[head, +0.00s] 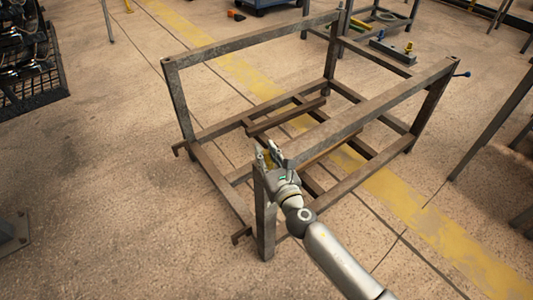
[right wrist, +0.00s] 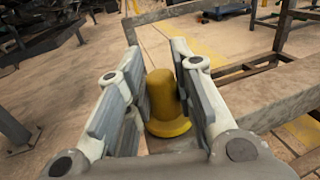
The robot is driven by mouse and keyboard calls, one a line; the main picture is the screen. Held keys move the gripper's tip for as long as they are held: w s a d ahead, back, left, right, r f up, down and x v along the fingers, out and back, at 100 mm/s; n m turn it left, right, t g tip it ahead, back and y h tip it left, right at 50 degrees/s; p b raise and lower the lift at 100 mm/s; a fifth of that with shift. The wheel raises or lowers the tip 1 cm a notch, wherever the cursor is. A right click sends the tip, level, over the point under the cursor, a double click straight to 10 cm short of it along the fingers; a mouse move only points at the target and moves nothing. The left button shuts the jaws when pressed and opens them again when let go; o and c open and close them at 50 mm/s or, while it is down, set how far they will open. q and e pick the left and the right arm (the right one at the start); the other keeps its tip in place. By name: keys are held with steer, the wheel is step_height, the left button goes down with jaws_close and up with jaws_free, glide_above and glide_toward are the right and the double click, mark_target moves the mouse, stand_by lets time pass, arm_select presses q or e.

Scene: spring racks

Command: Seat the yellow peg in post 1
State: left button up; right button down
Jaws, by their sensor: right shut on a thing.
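The yellow peg (right wrist: 163,98) has a rounded top and a wide flange below. It stands roughly upright between the two fingers of my right gripper (right wrist: 160,88), which is shut on it. In the head view the right gripper (head: 269,155) is at the top of the near corner post (head: 265,215) of the brown metal rack, and a bit of the yellow peg (head: 266,158) shows between the fingers. In the right wrist view a brownish surface lies just under the flange. The peg's lower end is hidden, so I cannot tell whether it is inside the post. No post number is readable. My left gripper is out of view.
A small grey tray (head: 393,51) with blue and yellow pieces lies behind. Dark machinery (head: 28,60) is at left.

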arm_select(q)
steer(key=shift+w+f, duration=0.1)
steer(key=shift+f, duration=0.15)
arm_select(e)
steer(key=shift+f, duration=0.15)
steer(key=c, duration=1.2)
jaws_free()
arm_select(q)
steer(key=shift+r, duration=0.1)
arm_select(e)
steer(key=shift+o, duration=0.2)
steer(key=shift+f, duration=0.1)
steer(key=shift+s, duration=0.2)
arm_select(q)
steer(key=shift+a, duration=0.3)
arm_select(e)
steer(key=v, duration=0.7)
steer(key=shift+s+d, duration=0.2)
steer(key=shift+s, duration=0.1)
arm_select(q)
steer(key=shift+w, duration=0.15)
